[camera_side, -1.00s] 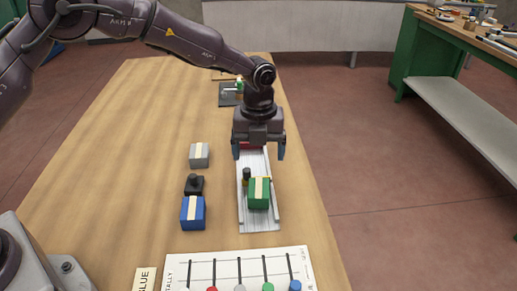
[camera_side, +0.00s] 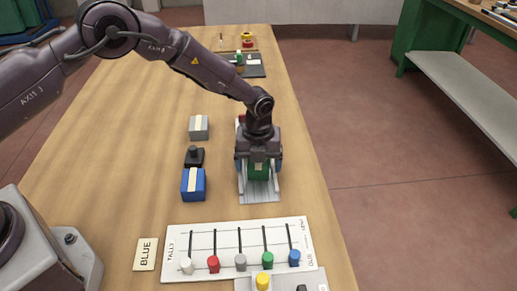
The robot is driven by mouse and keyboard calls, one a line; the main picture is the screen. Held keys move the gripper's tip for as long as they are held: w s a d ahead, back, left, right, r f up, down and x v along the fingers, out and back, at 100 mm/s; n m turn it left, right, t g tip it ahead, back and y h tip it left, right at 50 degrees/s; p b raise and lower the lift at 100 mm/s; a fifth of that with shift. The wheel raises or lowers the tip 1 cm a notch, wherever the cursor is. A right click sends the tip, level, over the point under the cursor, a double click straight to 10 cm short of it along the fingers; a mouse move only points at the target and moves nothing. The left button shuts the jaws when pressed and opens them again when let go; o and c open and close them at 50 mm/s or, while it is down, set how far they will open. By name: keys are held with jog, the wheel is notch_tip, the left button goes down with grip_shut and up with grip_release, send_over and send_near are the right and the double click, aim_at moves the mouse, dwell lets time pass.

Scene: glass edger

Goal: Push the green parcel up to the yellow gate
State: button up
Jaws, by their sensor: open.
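The green parcel (camera_side: 258,173), with a pale strip on top, sits in the light grey channel (camera_side: 260,197) near its front end. My gripper (camera_side: 259,164) is low over the parcel, its jaws open, with a finger showing on the left and right of the parcel. I cannot tell whether the fingers touch it. The gripper body hides the parcel's upper part and the channel's middle. I cannot make out the yellow gate; that part of the channel is covered by my gripper. A sliver of something red (camera_side: 240,120) shows behind my wrist.
Left of the channel stand a blue parcel (camera_side: 193,186), a black knobbed block (camera_side: 194,156) and a grey parcel (camera_side: 199,127). A tally board (camera_side: 240,233) with coloured sliders lies in front, beside a "BLUE" card (camera_side: 146,254). A dark plate (camera_side: 255,71) lies farther back.

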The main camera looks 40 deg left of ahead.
jog(key=shift+f, duration=0.35)
jog(key=shift+c, duration=0.2)
jog(key=c, duration=1.1)
jog(key=o, duration=1.1)
jog(key=shift+o, duration=0.2)
notch_tip(320, 180, up, 13)
